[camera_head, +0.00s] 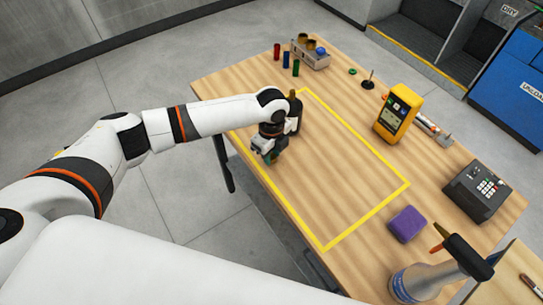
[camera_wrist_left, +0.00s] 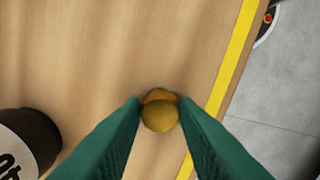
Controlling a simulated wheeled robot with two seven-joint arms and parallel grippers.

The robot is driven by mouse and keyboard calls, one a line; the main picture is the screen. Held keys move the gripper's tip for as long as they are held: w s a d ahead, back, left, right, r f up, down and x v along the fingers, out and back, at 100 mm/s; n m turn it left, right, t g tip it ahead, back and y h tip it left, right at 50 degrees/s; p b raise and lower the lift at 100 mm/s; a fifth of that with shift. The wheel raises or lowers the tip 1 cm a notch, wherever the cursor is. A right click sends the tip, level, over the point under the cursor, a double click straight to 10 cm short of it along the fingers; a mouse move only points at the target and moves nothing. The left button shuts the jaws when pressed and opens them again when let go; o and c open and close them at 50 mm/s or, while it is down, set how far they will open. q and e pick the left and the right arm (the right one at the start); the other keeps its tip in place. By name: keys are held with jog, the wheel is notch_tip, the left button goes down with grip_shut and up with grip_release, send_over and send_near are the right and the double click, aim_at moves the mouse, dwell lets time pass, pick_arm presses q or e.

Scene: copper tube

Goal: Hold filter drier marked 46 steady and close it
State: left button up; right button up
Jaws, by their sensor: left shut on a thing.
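The filter drier (camera_head: 294,112) is a dark upright cylinder with a narrow top, standing just behind my left wrist near the table's left edge. In the left wrist view, a dark cylinder with a white label (camera_wrist_left: 14,158) shows at the lower left; its cut-off marking cannot be read surely. My left gripper (camera_head: 270,156) is low over the table, in front of the drier. In the left wrist view, its green fingers (camera_wrist_left: 160,110) are shut on a small round brass-coloured piece (camera_wrist_left: 160,114). The drier is beside the fingers, apart from them. My right gripper is out of view.
A yellow taped outline (camera_head: 367,214) marks the wooden table, its middle clear. A yellow meter (camera_head: 396,112), purple sponge (camera_head: 407,223), keypad device (camera_head: 476,191) and spray bottle (camera_head: 425,281) stand to the right. A small bin (camera_head: 311,58) and coloured cylinders (camera_head: 287,59) are at the back.

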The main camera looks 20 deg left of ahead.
aim_at(272, 156)
pick_arm(q)
notch_tip(272, 156, up, 10)
jog(key=b, duration=0.1)
jog(key=shift+b, duration=0.3)
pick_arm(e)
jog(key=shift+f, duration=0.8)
pick_arm(q)
jog(key=s+a+r+n, duration=0.2)
jog(key=s+n, duration=0.5)
jog(key=n, duration=0.4)
jog(key=s+a+r+n, duration=0.2)
jog(key=s+n, duration=0.5)
jog(key=n, duration=0.4)
jog(key=shift+r+n, duration=0.3)
jog(key=shift+r, duration=0.25)
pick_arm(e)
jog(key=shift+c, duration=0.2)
